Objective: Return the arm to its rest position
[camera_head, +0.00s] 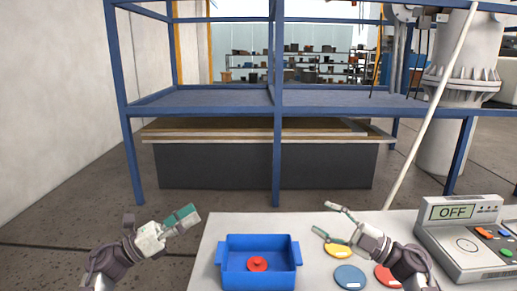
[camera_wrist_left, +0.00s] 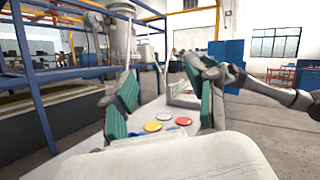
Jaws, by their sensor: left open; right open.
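My left gripper (camera_head: 182,218) is to the left of the white table (camera_head: 212,238), over the floor, and holds nothing. In the left wrist view its two green-padded fingers (camera_wrist_left: 165,95) are spread apart with nothing between them. My right gripper (camera_head: 322,218) is open and empty above the table, its fingertips spread beside the yellow disc (camera_head: 338,251). Both arms come in from the lower edge of the head view, bent and apart from each other.
A blue bin (camera_head: 258,281) on the table holds a red disc (camera_head: 258,264). A blue disc (camera_head: 350,277) and another red disc (camera_head: 388,277) lie by my right arm. A console (camera_head: 465,240) reading OFF stands right. Behind are a blue frame (camera_head: 277,150) and a grey flanged pipe (camera_head: 455,90).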

